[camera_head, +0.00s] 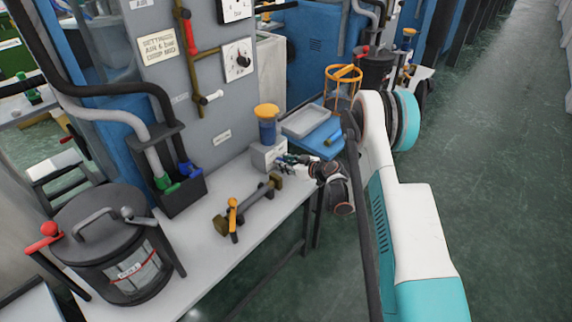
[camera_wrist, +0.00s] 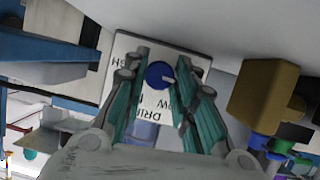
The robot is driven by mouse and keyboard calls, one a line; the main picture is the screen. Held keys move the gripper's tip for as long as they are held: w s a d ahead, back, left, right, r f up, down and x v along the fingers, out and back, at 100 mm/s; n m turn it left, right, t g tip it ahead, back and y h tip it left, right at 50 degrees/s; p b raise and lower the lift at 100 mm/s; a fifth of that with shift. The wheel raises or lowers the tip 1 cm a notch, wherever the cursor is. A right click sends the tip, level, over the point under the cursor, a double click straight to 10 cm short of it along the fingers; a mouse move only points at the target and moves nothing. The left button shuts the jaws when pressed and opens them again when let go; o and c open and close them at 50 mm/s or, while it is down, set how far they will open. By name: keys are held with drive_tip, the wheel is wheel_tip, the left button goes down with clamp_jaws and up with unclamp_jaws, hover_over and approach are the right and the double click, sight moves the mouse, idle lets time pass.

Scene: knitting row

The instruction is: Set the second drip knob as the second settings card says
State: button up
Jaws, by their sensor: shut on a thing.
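A round blue drip knob (camera_wrist: 158,75) sits on a pale plate (camera_wrist: 122,48) in the wrist view. A thin white pointer mark on it points right in that view. Upside-down lettering, partly covered by my fingers, seems to read DRIP, LOW and HIGH. My gripper's (camera_wrist: 161,62) teal fingers are shut on the knob, one on each side. In the head view, my gripper (camera_head: 284,160) reaches the grey box (camera_head: 265,153) under an orange-capped blue jar (camera_head: 267,128). A settings card (camera_head: 158,46) hangs on the grey panel; its small text is hard to read.
A brass-ended dark bar (camera_head: 258,202) with an orange handle lies on the bench left of my gripper. A blue tray (camera_head: 322,140) and a grey tray (camera_head: 305,121) are behind. A dark lidded drum (camera_head: 115,250) stands front left. The aisle floor (camera_head: 480,150) is clear.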

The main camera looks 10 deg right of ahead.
drive_tip(key=m+y, duration=0.1)
drive_tip(key=m+g+y, duration=0.1)
drive_tip(key=m, duration=0.1)
drive_tip(key=shift+w+d, duration=0.15)
drive_tip(key=shift+d, duration=0.05)
drive_tip(key=shift+m+g+y, duration=0.4)
drive_tip(key=shift+m+y, duration=0.4)
drive_tip(key=shift+m, duration=0.5)
drive_tip(key=o, duration=1)
drive_tip(key=shift+o, duration=0.2)
drive_tip(key=shift+d, duration=0.1)
drive_tip(key=shift+v, duration=3.95)
